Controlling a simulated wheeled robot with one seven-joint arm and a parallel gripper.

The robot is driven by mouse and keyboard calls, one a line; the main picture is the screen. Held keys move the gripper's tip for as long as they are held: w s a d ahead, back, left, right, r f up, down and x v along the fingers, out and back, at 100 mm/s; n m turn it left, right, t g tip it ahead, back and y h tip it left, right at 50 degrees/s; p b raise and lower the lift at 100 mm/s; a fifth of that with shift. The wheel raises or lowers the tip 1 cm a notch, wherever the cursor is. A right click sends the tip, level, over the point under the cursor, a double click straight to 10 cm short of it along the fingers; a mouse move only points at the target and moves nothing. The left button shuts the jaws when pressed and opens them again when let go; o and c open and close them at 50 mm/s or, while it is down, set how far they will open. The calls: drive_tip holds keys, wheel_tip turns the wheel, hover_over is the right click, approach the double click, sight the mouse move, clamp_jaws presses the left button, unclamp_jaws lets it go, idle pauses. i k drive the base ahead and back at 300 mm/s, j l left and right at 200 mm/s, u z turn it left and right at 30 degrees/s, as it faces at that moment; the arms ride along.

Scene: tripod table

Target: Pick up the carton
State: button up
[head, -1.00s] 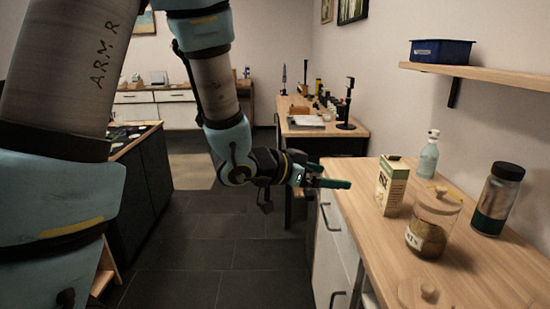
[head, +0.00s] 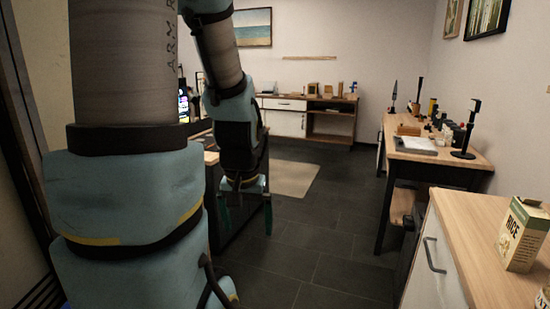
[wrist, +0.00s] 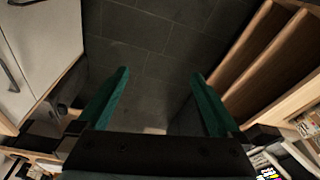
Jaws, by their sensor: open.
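The carton (head: 522,234) is a green and cream box marked RICE. It stands upright on the wooden counter (head: 462,222) at the right edge of the head view. My gripper (head: 247,222) hangs fingers down over the floor, left of the counter and well apart from the carton. In the wrist view, its two green fingers (wrist: 160,88) are spread wide with only dark floor tiles between them. The carton is not visible in the wrist view.
A jar (head: 543,300) is cut off at the lower right corner, in front of the carton. A desk (head: 440,158) with small items and a black stand (head: 467,135) is behind the counter. Dark floor (head: 320,240) lies open between my gripper and the counter.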

sight(524, 229)
drive_tip(key=z, duration=1.55)
drive_tip(key=i+j, duration=0.65)
